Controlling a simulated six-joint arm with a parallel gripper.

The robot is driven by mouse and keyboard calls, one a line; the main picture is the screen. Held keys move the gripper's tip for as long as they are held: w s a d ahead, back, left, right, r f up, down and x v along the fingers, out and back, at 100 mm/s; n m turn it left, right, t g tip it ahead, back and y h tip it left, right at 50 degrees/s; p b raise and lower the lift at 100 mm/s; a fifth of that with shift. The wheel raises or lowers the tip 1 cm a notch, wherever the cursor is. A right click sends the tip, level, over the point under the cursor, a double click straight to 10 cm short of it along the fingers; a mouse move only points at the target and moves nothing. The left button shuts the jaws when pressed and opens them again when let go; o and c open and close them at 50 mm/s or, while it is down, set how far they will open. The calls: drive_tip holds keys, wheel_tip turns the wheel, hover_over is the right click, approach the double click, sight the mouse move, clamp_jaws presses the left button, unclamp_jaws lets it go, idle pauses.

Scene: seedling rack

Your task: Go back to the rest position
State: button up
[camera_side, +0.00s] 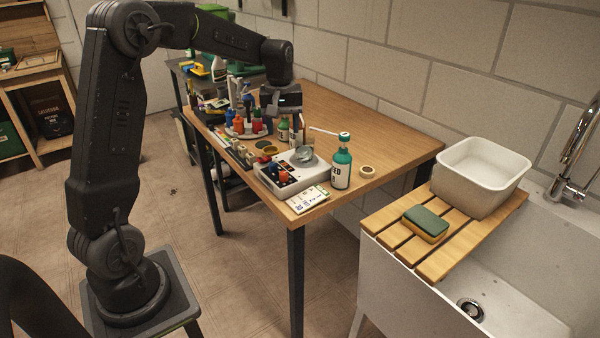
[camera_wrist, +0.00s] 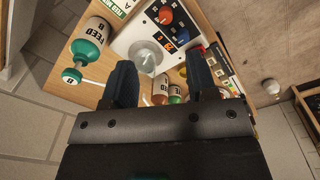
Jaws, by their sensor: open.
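My gripper (camera_side: 283,115) hangs at the end of my outstretched arm over the wooden bench (camera_side: 390,125) in the side view. In the wrist view my gripper (camera_wrist: 162,80) shows two dark fingers standing well apart, open, with nothing held between them. The same white device (camera_side: 270,175) stands near the bench's front edge in the side view. The exact height of the fingertips above the bench is hard to tell.
A green-capped FEED bottle (camera_side: 342,167) stands upright right of the device; it also shows in the wrist view (camera_wrist: 95,35). Several bottles and pots crowd beneath my gripper. The bench's back right is clear.

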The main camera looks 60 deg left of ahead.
drive_tip(key=s+d+r+m+t, duration=0.2)
drive_tip(key=s+d+r+m, duration=0.2)
drive_tip(key=s+d, duration=0.35)
drive_tip(key=s+d+r+m+t, duration=0.2)
drive_tip(key=s+d+r+m, duration=0.15)
drive_tip(key=s+d, duration=0.4)
drive_tip(key=s+d+f+m+t, duration=0.1)
drive_tip(key=s+d+f+m, duration=0.1)
drive_tip(key=s+d+m, duration=0.2)
drive_tip(key=s, duration=0.3)
drive_tip(key=shift+d+f, duration=0.15)
drive_tip(key=shift+d, duration=0.2)
drive_tip(key=shift+s, duration=0.1)
